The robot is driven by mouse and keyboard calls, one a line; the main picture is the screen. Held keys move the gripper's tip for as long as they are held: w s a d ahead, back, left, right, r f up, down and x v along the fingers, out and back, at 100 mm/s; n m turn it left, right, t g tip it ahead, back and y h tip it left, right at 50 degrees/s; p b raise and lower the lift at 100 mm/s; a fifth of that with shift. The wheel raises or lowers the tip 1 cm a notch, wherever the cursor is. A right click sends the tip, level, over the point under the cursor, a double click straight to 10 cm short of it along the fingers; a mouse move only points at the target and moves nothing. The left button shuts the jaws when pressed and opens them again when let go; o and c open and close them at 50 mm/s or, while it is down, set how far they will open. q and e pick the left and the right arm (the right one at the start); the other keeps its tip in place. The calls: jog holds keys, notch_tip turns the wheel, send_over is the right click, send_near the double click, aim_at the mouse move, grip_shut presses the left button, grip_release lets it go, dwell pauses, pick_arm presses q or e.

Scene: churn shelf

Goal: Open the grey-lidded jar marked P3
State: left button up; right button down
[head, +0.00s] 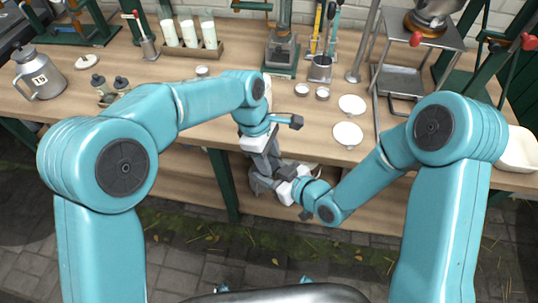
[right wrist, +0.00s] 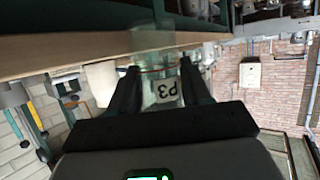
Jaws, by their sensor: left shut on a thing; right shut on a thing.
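The jar marked P3 (right wrist: 167,92) shows in the right wrist view as clear, greenish glass with a white label, upside down in that picture. My right gripper (right wrist: 158,84) is shut on its body, one finger on each side. In the head view my right gripper (head: 284,183) is in front of the bench edge. My left gripper (head: 265,160) comes down from above, close to it, and is shut on what seems to be the jar's lid. The grippers hide the jar and its grey lid in the head view, so I cannot see whether they are apart.
The wooden bench (head: 225,108) runs behind the grippers. On it are a milk can marked T9 (head: 40,75), a rack of white tubes (head: 190,45), white discs (head: 348,134) and a metal stand (head: 402,82). A green bench leg (head: 224,185) stands left of the grippers.

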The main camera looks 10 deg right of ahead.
pick_arm(q)
jog(key=shift+w+r, duration=0.2)
pick_arm(e)
jog(key=shift+s+a+f, duration=0.1)
jog(key=shift+s, duration=0.1)
pick_arm(q)
jog(key=shift+s+r, duration=0.15)
jog(key=shift+r, duration=0.8)
pick_arm(e)
jog(key=shift+w, duration=0.15)
